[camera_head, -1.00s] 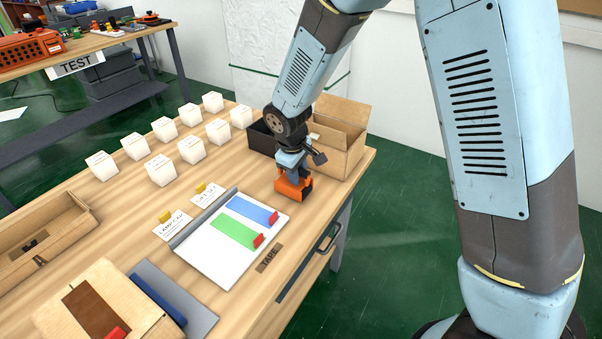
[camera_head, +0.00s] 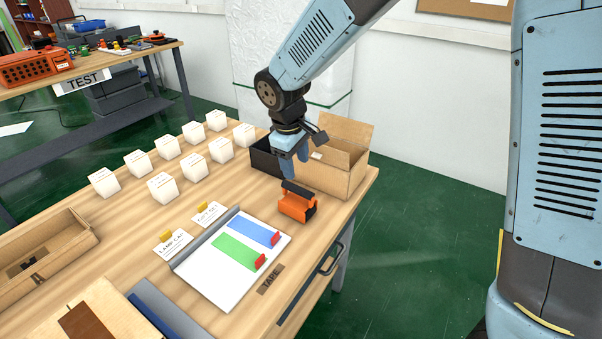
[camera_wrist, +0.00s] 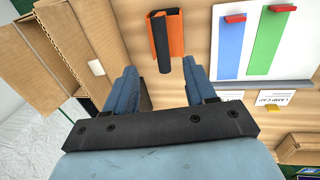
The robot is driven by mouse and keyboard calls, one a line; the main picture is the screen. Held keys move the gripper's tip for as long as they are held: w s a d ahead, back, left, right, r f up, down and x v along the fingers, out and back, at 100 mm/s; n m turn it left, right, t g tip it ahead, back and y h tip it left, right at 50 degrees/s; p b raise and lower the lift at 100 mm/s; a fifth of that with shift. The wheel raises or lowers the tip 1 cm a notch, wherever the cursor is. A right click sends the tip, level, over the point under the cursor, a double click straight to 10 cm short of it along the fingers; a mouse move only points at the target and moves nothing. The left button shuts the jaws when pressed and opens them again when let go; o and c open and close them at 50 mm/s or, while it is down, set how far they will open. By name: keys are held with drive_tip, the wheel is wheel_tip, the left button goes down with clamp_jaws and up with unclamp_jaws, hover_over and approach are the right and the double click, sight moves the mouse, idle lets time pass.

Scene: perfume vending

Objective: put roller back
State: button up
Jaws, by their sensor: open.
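The roller, an orange and black tool (camera_head: 297,202), sits on the wooden table near its right edge, in front of the open cardboard box. It also shows in the wrist view (camera_wrist: 174,36), lying beyond my fingertips with its black bar towards me. My gripper (camera_head: 292,172) is open and empty, above and a little behind the roller, apart from it. In the wrist view, the two blue fingers of my gripper (camera_wrist: 158,72) are spread with bare table between them.
A white board (camera_head: 205,277) with blue and green strips lies left of the roller. A cardboard box (camera_head: 331,175) and a black bin (camera_head: 263,160) stand close behind my gripper. Several white cubes (camera_head: 162,187) stand to the left.

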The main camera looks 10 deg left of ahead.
drive_tip(key=s+d+r+m+t+y, duration=0.1)
drive_tip(key=d+r+m, duration=0.2)
drive_tip(key=d+r, duration=0.55)
drive_tip(key=s+d+r+m, duration=0.25)
drive_tip(key=d+r, duration=0.25)
drive_tip(key=d, duration=0.7)
drive_tip(key=s+d+r+m+t, duration=0.2)
drive_tip(key=s+d+r+m, duration=0.2)
drive_tip(key=s+d+m, duration=0.4)
drive_tip(key=s+d, duration=0.4)
drive_tip(key=d, duration=0.3)
drive_tip(key=shift+s+d+t, duration=0.25)
drive_tip(key=shift+s+t, duration=0.05)
drive_tip(key=shift+s, duration=0.05)
